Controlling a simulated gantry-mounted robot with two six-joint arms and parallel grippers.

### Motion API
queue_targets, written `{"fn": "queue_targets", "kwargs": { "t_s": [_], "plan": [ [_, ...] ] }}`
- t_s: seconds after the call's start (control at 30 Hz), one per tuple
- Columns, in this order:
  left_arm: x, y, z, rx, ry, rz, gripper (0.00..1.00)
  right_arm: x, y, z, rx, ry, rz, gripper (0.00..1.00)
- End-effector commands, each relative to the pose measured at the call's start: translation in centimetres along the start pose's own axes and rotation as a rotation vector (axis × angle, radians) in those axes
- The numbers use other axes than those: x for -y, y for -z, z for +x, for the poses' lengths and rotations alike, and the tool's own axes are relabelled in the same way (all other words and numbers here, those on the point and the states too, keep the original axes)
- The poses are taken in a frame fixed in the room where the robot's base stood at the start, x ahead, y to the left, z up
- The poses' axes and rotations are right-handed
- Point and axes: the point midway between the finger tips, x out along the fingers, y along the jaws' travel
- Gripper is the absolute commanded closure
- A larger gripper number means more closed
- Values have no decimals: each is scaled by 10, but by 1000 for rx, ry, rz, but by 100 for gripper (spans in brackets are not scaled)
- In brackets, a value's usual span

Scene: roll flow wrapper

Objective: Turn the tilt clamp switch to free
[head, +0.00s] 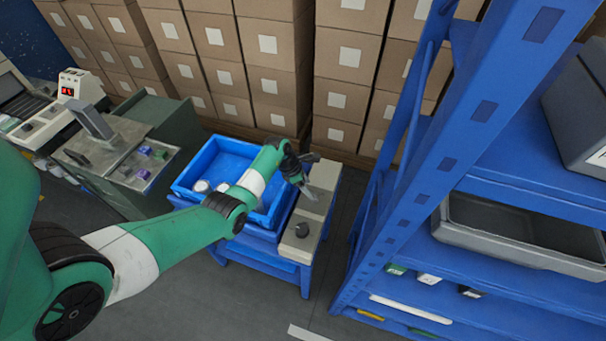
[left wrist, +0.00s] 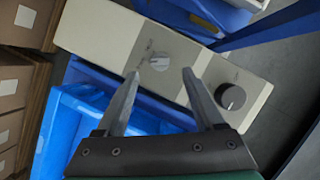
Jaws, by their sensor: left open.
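A beige control box (head: 299,245) stands beside the blue bin; it also shows in the left wrist view (left wrist: 98,28). The marks are too small to read, so I cannot tell which is labelled tilt clamp. In the head view, the dark knob (head: 302,230) shows near the box's front end. My left gripper (head: 312,194) is open and empty above the box.
A blue bin (head: 190,176) with a few round items stands left of the box. A blue rack (head: 425,185) rises close on the right. Stacked cartons (head: 275,62) fill the back. Grey floor (head: 245,300) in front is clear.

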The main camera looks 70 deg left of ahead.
Motion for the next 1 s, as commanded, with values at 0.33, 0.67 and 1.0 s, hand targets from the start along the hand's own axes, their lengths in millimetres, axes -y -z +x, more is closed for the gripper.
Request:
{"fn": "queue_targets", "kwargs": {
  "t_s": [0.33,0.67,1.0],
  "plan": [
    [0,0,-56,0,0,-1,30,0,21,22,0,0,0,50],
    [0,0,-56,0,1,0,30,0,20,22,1,0,0,50],
    [0,0,-56,0,1,-1,30,0,20,22,1,0,0,50]
  ]
}}
